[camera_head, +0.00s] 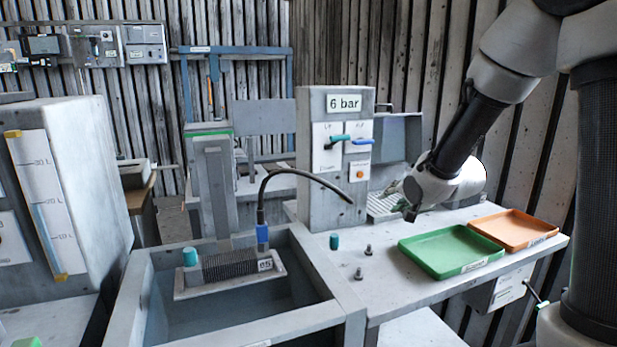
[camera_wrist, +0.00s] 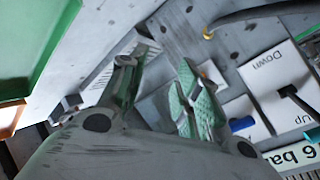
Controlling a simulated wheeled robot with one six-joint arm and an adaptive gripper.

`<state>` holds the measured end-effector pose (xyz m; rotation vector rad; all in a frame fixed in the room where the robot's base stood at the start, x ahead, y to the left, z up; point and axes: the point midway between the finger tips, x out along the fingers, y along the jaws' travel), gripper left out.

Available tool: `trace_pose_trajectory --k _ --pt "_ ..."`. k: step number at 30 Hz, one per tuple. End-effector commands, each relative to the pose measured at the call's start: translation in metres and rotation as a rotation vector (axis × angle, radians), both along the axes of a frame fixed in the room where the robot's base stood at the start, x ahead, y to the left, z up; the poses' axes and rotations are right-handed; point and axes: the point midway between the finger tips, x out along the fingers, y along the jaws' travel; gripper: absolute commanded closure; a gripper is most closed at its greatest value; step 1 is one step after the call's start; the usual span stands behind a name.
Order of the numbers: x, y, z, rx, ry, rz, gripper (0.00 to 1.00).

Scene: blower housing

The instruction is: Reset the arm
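My arm comes in from the upper right in the head view, bent down over the grey bench (camera_head: 385,300). My gripper (camera_wrist: 158,65) shows in the wrist view with its two fingers apart and nothing between them. In the head view its fingers are mostly hidden behind my wrist, to the right of the "6 bar" panel (camera_head: 310,150) and behind the green tray (camera_head: 450,250). The wrist view also shows the panel's switch plate (camera_wrist: 270,75), upside down, to the right of the fingers.
An orange tray (camera_head: 515,229) lies beside the green one. A teal cap (camera_head: 334,241) and two small dark bolts stand on the bench. An open tank (camera_head: 330,312) holds a finned block (camera_head: 238,264) with a black hose (camera_head: 290,172) above. A grey cabinet (camera_head: 85,170) stands left.

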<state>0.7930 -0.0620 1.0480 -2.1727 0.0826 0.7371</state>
Motion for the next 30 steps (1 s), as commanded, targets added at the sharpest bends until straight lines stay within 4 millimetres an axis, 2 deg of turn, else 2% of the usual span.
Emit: trace_pose_trajectory --k 3,5,6,8,9,12,15,18,22,30 --pt "-0.056 -0.026 -0.023 -0.289 0.219 0.129 0.67" --pt "-0.092 -0.039 -0.027 -0.406 0.329 0.215 0.67" --pt "-0.118 -0.047 -0.026 -0.470 0.399 0.277 0.67" --pt "-0.159 -0.058 -0.020 -0.550 0.496 0.379 0.67" --pt "-0.188 -0.064 -0.012 -0.590 0.554 0.447 0.67" --pt "-0.258 -0.075 0.009 -0.643 0.654 0.596 0.67" --pt "-0.306 -0.079 0.030 -0.649 0.675 0.650 0.67" --pt "-0.324 -0.081 0.048 -0.646 0.620 0.611 0.67" --pt "-0.330 -0.085 0.066 -0.660 0.538 0.562 0.67" --pt "-0.332 -0.086 0.072 -0.666 0.509 0.541 0.67"
